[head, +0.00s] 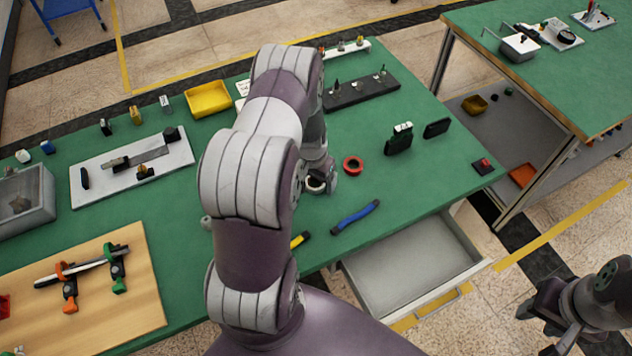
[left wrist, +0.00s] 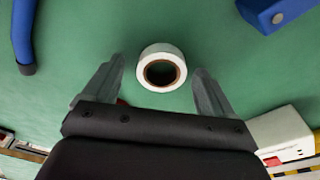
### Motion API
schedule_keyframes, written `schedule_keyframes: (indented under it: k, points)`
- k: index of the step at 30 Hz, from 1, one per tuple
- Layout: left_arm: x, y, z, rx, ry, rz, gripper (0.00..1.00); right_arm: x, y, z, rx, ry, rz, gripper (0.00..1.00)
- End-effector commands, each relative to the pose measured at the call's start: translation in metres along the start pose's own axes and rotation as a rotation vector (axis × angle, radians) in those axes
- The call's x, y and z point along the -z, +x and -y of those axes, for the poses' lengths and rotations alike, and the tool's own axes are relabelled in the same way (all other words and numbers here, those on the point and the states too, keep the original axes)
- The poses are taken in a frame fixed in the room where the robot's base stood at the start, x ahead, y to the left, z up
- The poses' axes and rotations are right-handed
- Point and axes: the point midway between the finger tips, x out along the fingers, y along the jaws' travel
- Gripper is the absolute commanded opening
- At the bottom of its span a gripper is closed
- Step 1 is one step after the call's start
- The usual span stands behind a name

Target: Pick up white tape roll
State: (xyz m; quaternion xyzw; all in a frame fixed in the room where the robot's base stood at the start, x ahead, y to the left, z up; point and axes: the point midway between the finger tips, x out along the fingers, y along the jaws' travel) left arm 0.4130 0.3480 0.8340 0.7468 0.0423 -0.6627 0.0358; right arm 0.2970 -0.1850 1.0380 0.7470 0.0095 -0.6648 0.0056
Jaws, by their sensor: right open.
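The white tape roll (left wrist: 148,52) lies on the green bench top, its brown core facing up in the left wrist view. It also shows in the head view (head: 314,187), partly covered by my left gripper (head: 325,181). In the left wrist view, the left fingers are open, one on each side of the roll, with green showing between them and it. The roll sits around the level of the fingertips. My right gripper (head: 537,332) is open and empty, off the bench at the lower right.
A red tape roll (head: 353,166) lies just right of my left gripper. A blue-handled tool (head: 355,217) lies nearer the front edge. An open drawer (head: 410,262) juts out below. Black blocks (head: 398,144) stand to the right. My left arm hides the bench's middle.

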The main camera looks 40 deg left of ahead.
Motion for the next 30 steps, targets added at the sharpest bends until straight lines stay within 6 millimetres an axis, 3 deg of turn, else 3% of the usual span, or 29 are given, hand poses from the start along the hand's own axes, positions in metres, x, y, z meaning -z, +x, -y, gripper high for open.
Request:
schedule_keyframes:
  k: [1, 5, 6, 17, 24, 30]
  points:
    - [0.0, 0.0, 0.0, 0.0, 0.0, 0.0, 0.73, 0.0, 0.0, 0.0, 0.0, 0.0, 0.0, 0.43]
    - [0.0, 0.0, 0.0, 0.0, 0.0, 0.0, 0.3, 0.0, 0.0, 0.0, 0.0, 0.0, 0.0, 0.43]
    - [0.0, 0.0, 0.0, 0.0, 0.0, 0.0, 0.26, 0.0, 0.0, 0.0, 0.0, 0.0, 0.0, 0.43]
    - [0.001, -0.006, 0.0, 0.0, 0.0, -0.002, 0.26, 0.0, 0.001, 0.0, 0.0, 0.0, 0.0, 0.43]
    - [0.006, -0.042, 0.001, 0.001, 0.0, -0.005, 0.26, -0.001, 0.007, 0.0, 0.0, 0.0, 0.0, 0.43]
    - [0.042, -0.062, -0.032, 0.0, 0.006, -0.004, 0.26, -0.002, 0.016, 0.0, 0.0, 0.0, 0.0, 0.43]
